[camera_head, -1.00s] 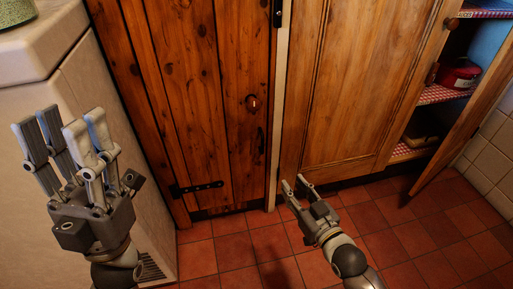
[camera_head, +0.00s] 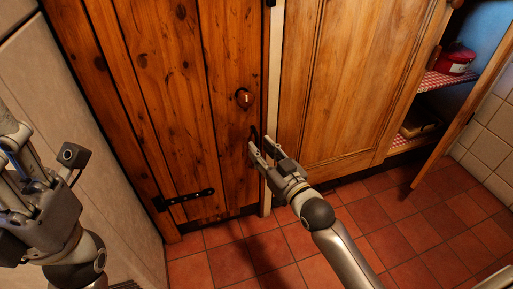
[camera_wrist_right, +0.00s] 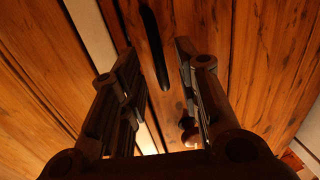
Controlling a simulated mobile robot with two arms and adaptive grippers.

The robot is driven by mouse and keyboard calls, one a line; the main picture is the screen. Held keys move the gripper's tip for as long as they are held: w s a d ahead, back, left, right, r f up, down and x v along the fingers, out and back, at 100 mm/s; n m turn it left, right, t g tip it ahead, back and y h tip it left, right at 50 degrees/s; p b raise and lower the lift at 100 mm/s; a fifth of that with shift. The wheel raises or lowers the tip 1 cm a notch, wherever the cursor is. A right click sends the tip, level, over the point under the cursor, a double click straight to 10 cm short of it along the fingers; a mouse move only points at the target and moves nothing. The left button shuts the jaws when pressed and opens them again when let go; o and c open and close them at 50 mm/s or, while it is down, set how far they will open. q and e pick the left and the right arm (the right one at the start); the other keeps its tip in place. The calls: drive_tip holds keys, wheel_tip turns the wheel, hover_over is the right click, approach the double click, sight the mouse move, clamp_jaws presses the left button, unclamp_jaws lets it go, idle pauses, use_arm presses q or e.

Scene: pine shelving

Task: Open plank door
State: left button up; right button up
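The plank door (camera_head: 170,90) is dark reddish knotty wood and stands shut at the left of the head view. It has a small round knob (camera_head: 244,98) and a dark upright handle (camera_head: 254,131) near its right edge. My right gripper (camera_head: 260,147) is open at the lower end of this handle. In the right wrist view the black handle (camera_wrist_right: 154,48) shows in the gap between the parted fingers (camera_wrist_right: 155,62), with no grip on it. My left gripper (camera_head: 12,150) is at the left edge, partly cut off, with its fingers apart and away from the door.
A paler panelled door (camera_head: 350,75) stands right of a white strip. Further right, an open cupboard door (camera_head: 465,105) shows shelves with a red container (camera_head: 456,60). A pale wall (camera_head: 80,150) stands left. The red tiled floor (camera_head: 400,225) is clear.

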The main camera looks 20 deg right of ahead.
sight(257, 144)
drive_tip(key=shift+b+x, duration=0.5)
drive_tip(key=shift+x, duration=1.15)
clamp_jaws()
